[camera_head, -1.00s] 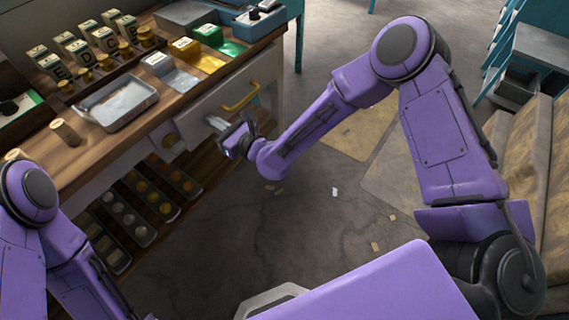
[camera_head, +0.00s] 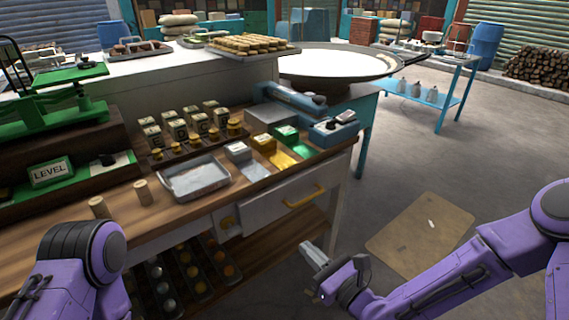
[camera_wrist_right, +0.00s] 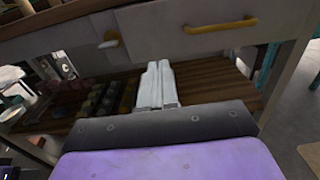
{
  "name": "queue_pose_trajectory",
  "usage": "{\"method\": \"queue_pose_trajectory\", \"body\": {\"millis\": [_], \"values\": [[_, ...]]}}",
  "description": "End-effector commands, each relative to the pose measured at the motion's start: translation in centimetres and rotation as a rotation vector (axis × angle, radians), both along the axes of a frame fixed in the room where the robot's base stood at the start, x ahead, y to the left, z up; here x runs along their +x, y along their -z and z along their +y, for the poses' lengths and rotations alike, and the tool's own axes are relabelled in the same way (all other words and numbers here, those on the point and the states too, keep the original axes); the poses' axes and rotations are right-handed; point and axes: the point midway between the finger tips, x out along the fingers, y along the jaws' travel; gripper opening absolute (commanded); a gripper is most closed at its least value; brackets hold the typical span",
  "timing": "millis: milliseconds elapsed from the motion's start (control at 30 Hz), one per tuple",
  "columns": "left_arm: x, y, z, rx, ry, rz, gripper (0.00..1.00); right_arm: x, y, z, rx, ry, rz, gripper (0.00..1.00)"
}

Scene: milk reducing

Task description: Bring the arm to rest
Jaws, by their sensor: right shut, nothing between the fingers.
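My right gripper (camera_head: 316,258) is on the purple arm that comes in from the right in the head view. It hangs in front of the wooden counter, below the drawer (camera_head: 280,208) with the yellow handle. In the right wrist view its pale fingers (camera_wrist_right: 157,85) lie close together with nothing between them. They point toward the lower shelf and touch nothing that I can see. Of my left arm, a purple and dark joint shows at the lower left of the head view. The left gripper itself is out of view.
The counter holds a metal tray (camera_head: 193,178), lettered blocks, small weights and silver, gold and green pieces. A wide pan (camera_head: 338,64) stands behind. The floor to the right is open, with a flat tan sheet (camera_head: 420,230).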

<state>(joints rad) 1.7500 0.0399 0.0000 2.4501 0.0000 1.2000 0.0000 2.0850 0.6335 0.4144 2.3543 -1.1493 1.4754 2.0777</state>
Motion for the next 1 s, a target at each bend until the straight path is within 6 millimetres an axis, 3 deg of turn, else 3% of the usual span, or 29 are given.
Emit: {"method": "queue_pose_trajectory", "body": {"millis": [67,167,267,333,467,500,600,700,800,900,1000], "values": [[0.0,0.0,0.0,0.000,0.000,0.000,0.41,0.0,0.0,0.0,-0.038,-0.002,-0.023,0.00],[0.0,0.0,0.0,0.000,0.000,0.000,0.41,0.1,0.5,-0.1,-0.229,0.005,-0.111,0.00],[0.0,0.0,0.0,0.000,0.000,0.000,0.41,0.0,3.4,-1.6,-0.602,0.029,-0.172,0.00],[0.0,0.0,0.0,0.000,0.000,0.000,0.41,-1.2,7.2,-3.1,-0.928,-0.020,-0.172,0.00],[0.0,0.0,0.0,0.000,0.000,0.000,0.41,-6.7,15.9,-7.1,-1.540,-0.308,-0.122,0.00],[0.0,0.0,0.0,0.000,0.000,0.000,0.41,-9.0,18.3,-8.8,-1.703,-0.440,-0.099,0.00],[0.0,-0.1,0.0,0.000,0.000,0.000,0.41,-15.1,22.7,-13.3,-2.008,-0.794,-0.038,0.00],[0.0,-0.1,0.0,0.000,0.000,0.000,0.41,-20.3,24.7,-17.5,-2.166,-1.081,0.043,0.00],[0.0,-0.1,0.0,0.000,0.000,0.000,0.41,-23.7,25.5,-20.3,-2.224,-1.222,0.120,0.00],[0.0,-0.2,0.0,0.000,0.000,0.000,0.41,-25.2,25.9,-20.8,-2.236,-1.297,0.106,0.00],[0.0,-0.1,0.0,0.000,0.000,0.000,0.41,-25.5,26.0,-20.7,-2.229,-1.301,0.109,0.00]]}}
